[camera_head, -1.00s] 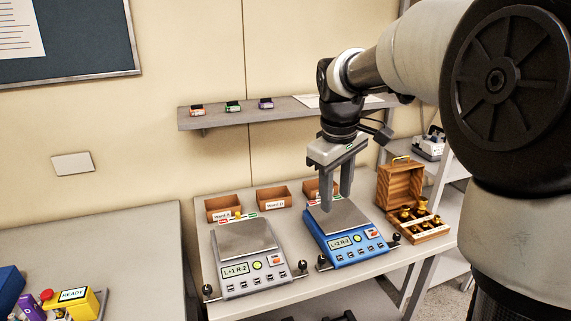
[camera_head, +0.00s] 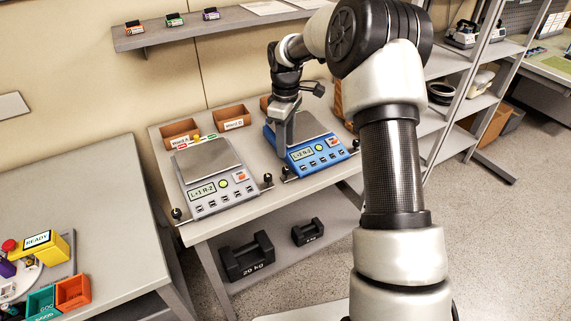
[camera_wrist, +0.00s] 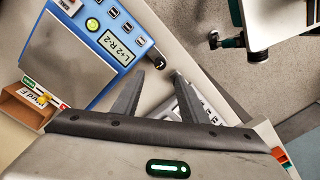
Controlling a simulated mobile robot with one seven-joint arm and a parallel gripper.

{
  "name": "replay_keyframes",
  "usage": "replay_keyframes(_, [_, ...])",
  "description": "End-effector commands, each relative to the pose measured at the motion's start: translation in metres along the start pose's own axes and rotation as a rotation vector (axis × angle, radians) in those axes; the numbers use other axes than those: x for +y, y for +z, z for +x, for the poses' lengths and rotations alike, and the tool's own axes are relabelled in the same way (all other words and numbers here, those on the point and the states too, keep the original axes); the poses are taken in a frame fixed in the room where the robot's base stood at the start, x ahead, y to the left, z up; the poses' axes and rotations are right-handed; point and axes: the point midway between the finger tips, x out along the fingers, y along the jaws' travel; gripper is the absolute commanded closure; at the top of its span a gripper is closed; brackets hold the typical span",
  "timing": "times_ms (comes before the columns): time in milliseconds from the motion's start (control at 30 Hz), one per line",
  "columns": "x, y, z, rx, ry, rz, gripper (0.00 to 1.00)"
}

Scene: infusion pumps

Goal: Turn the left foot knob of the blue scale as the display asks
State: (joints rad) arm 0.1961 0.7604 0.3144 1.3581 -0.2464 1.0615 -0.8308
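The blue scale (camera_head: 316,153) stands on the table, its display (camera_wrist: 115,47) reading L+2 R-2 in the wrist view. Its left foot knob (camera_head: 286,174) is small and black at the front left corner. In the wrist view the knob (camera_wrist: 157,62) lies just beyond and between my fingertips, apart from them. My gripper (camera_wrist: 159,78) is open and empty, pointing down. In the head view my gripper (camera_head: 284,146) is at the left side of the blue scale, and my arm hides part of the scale's back. The right knob (camera_head: 355,144) is visible.
A grey scale (camera_head: 207,172) reading L+1 R-2 stands close on the left, with its right knob (camera_head: 267,180) near the blue scale. Bins (camera_head: 232,117) stand behind. Black weights (camera_head: 247,257) lie on the lower shelf. The table's front edge is just before the knobs.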

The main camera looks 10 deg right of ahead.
Motion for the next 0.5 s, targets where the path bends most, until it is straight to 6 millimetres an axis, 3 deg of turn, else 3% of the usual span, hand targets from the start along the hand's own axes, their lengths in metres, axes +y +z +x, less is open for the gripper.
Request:
replay_keyframes(200, [-0.001,0.0,0.048,-0.002,-0.004,0.001,0.61])
replay_keyframes(500, [0.0,0.0,0.084,-0.001,-0.001,0.0,0.61])
